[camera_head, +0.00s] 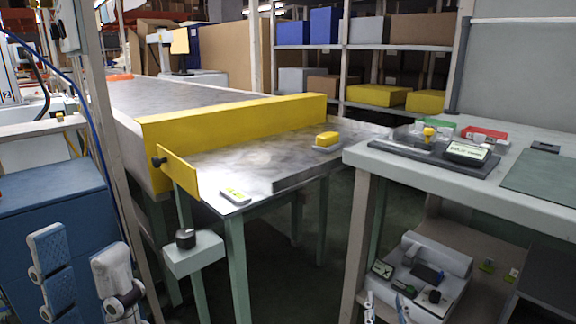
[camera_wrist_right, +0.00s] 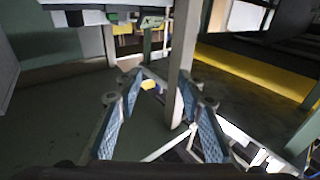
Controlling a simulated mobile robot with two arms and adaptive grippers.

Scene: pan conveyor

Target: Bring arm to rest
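My left gripper (camera_head: 84,268) is at the lower left of the head view. Its two fingers stand apart, one showing a blue ribbed pad, with nothing seen between them. Only the tips of my right gripper (camera_head: 386,306) show at the bottom edge of the head view, in front of the right workbench's lower shelf. In the right wrist view my right gripper (camera_wrist_right: 161,88) has its two blue-padded fingers spread wide. It holds nothing that I can see. A grey post (camera_wrist_right: 183,45) shows between and beyond its fingers.
The conveyor table (camera_head: 270,165) carries a yellow-topped block (camera_head: 326,142) and a small card-like item (camera_head: 235,196). The right workbench (camera_head: 400,166) holds a dark tray and coloured parts. A blue cabinet (camera_head: 45,210) stands left.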

